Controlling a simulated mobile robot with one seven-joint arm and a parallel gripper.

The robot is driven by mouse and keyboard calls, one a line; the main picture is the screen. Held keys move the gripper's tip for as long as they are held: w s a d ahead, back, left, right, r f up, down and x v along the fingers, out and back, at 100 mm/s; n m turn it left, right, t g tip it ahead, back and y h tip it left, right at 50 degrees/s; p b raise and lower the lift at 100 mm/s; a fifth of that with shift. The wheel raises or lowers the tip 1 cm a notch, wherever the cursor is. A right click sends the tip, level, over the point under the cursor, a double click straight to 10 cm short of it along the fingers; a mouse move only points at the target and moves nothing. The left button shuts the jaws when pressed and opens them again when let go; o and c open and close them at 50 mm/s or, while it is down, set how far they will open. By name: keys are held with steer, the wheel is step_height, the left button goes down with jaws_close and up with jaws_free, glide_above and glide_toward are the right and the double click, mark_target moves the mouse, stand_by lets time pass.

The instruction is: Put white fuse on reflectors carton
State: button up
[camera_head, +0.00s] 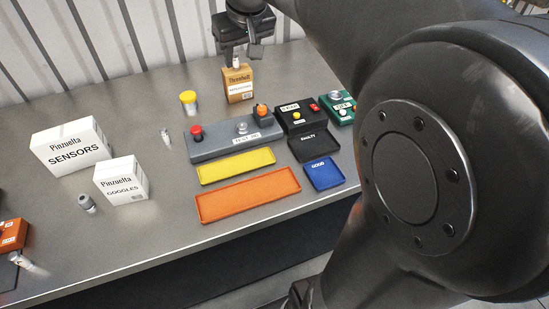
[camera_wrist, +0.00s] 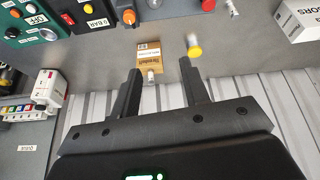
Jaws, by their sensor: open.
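The brown carton (camera_head: 239,87), whose small print is hard to read and appears to be the reflectors carton, stands upright near the back wall; it also shows in the wrist view (camera_wrist: 149,58). A small white fuse (camera_head: 236,63) stands on top of the carton, and it also shows in the wrist view (camera_wrist: 151,76). My gripper (camera_head: 238,50) is just above the carton. In the wrist view my gripper (camera_wrist: 160,70) is open, its two fingers apart on either side of the fuse, with nothing held. In the head view the gripper partly hides the fuse's top.
A yellow-lidded jar (camera_head: 188,102) stands left of the carton. Grey (camera_head: 235,138) and black (camera_head: 300,113) control boxes, yellow (camera_head: 237,166) and orange (camera_head: 248,195) trays lie in front. White SENSORS (camera_head: 70,145) and GOGGLES (camera_head: 122,181) cartons stand left. Another small white cylinder (camera_head: 165,136) stands mid-table.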

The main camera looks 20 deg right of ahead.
steer(key=s+f, duration=0.5)
steer(key=s, duration=0.6)
steer(key=s+a+f+m, duration=0.1)
steer(key=s+f, duration=0.4)
steer(key=s, duration=0.6)
steer(key=shift+s+a+f+t, duration=0.2)
steer(key=shift+s+a+t, duration=0.1)
